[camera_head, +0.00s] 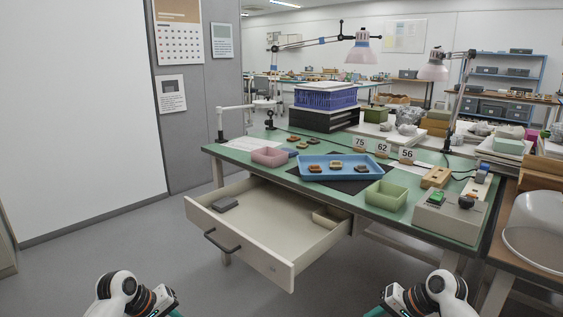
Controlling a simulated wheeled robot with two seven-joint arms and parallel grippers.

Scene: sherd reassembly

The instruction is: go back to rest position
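My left arm shows at the bottom left, white with dark and orange rings. My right arm shows at the bottom right in a mirrored pose. Both arms are low in front of me, well short of the green-topped table (232,152). The fingertips of both grippers lie outside the picture below, so I cannot see whether they hold anything. Neither arm touches the table or the open drawer (270,262).
The drawer juts out at the front left and holds a grey block (224,203). On the table are a blue tray (312,174) with several sherds, a pink bin (269,156), a green bin (386,195) and a button box (447,217). The floor at left is clear.

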